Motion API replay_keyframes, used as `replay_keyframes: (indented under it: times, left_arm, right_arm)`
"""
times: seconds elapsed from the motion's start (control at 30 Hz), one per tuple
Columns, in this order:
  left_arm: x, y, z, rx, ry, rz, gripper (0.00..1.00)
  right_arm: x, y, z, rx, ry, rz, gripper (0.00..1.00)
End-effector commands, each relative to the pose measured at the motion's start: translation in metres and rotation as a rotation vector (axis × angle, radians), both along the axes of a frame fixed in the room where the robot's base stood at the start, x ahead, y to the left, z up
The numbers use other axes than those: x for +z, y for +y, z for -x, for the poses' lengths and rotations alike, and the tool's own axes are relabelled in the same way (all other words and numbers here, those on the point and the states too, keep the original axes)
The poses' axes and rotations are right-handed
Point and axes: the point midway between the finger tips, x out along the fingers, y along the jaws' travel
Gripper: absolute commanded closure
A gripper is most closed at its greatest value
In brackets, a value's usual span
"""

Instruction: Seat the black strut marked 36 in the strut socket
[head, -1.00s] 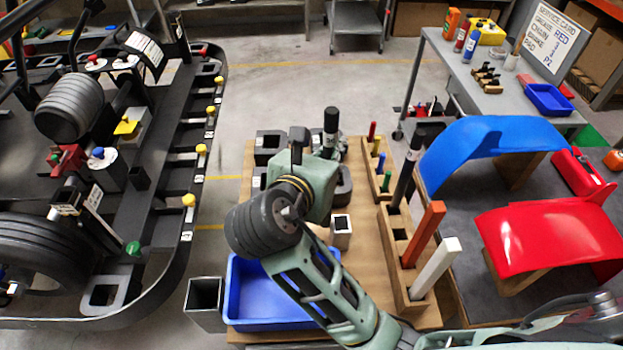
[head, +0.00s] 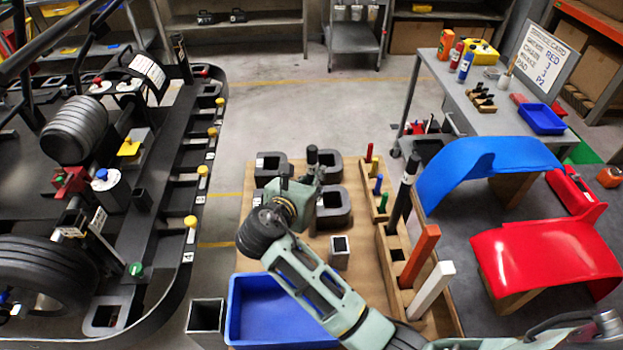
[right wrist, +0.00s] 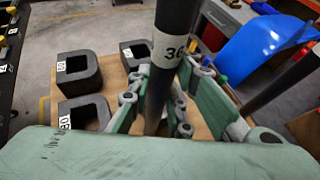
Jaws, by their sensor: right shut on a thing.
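My right gripper (right wrist: 160,118) is shut around the black strut marked 36 (right wrist: 157,95). The strut stands roughly upright in the right wrist view, with its white 36 label facing the camera. In the head view my right gripper (head: 298,190) is over the wooden board, and the strut's dark top (head: 312,156) shows just above it. The strut's lower end is hidden. My left gripper is not in view.
Black blocks with square openings (head: 333,219) sit on the board. A wooden rack (head: 440,318) holds another black strut (head: 404,192), an orange bar (head: 420,255) and a white bar (head: 432,290). A blue bin (head: 232,320) is in front. Bare floor separates board and kart.

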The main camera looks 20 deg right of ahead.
Motion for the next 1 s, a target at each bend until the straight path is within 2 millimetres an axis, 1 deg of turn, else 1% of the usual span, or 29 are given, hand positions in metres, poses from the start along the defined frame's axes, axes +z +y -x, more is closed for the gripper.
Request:
replay_keyframes:
  times: [0.1, 0.3, 0.33, 0.53, 0.93, 1.0]
  left_arm:
    - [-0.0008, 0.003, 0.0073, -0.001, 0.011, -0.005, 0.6]
    - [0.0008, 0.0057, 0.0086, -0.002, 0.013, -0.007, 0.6]
    - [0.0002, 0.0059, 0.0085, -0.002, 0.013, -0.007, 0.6]
    - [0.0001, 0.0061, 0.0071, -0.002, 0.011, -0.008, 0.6]
    - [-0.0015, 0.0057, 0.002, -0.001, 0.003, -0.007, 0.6]
    - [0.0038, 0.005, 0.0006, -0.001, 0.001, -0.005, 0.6]
  right_arm:
    - [0.0015, 0.0004, -0.0006, 0.001, -0.004, 0.0, 1.0]
    - [-0.0009, 0.0004, -0.0005, 0.001, -0.003, 0.001, 1.0]
    - [-0.0026, 0.0004, -0.0002, 0.001, -0.002, 0.0, 0.8]
    - [-0.0026, 0.0003, 0.0, 0.001, -0.001, -0.001, 0.63]
    - [0.0004, 0.0004, -0.0003, 0.001, -0.002, -0.001, 0.63]
    - [0.0038, -0.0006, -0.0009, 0.001, 0.0, 0.0, 0.63]
